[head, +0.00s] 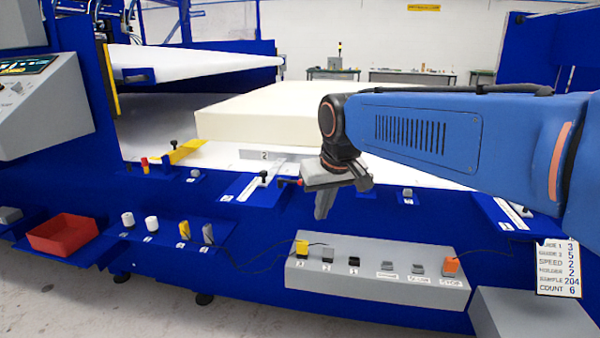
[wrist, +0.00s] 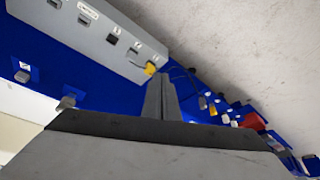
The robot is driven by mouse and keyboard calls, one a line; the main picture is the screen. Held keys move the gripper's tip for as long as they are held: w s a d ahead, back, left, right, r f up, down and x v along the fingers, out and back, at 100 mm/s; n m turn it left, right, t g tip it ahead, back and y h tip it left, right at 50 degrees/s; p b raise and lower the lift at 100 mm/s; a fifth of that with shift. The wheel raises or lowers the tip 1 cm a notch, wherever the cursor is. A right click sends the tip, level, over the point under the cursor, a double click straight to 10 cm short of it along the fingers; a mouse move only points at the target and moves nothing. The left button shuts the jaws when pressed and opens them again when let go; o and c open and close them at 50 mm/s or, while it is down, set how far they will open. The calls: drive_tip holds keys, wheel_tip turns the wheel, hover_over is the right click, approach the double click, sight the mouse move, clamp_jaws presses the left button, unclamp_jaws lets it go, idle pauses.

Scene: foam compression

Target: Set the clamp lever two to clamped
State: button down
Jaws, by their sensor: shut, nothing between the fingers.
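Further left, a black knob (head: 263,177) stands on a white-labelled strip. A grey plate marked 2 (head: 265,154) lies behind them. A small grey lever (head: 407,192) sits right of my gripper. I cannot tell which of these is clamp lever two, or its setting.
A cream foam block (head: 255,115) lies on the white bed behind my gripper. A grey button box (head: 375,272) stands below it. A red tray (head: 62,235) is at the far left. Several knobs line the blue ledge (head: 165,236).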

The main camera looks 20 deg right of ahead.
drive_tip(key=w+d+r, duration=0.2)
drive_tip(key=w, duration=0.7)
drive_tip(key=w+d+r+m, duration=0.1)
drive_tip(key=w+d+r, duration=0.1)
drive_tip(key=w, duration=0.7)
drive_tip(key=w+d+r, duration=0.2)
drive_tip(key=w+r, duration=0.1)
drive_tip(key=w, duration=0.6)
drive_tip(key=shift+w+d+r, duration=0.35)
wheel_tip(320, 180, down, 10)
drive_tip(key=shift+s, duration=0.3)
drive_tip(key=shift+a, duration=0.1)
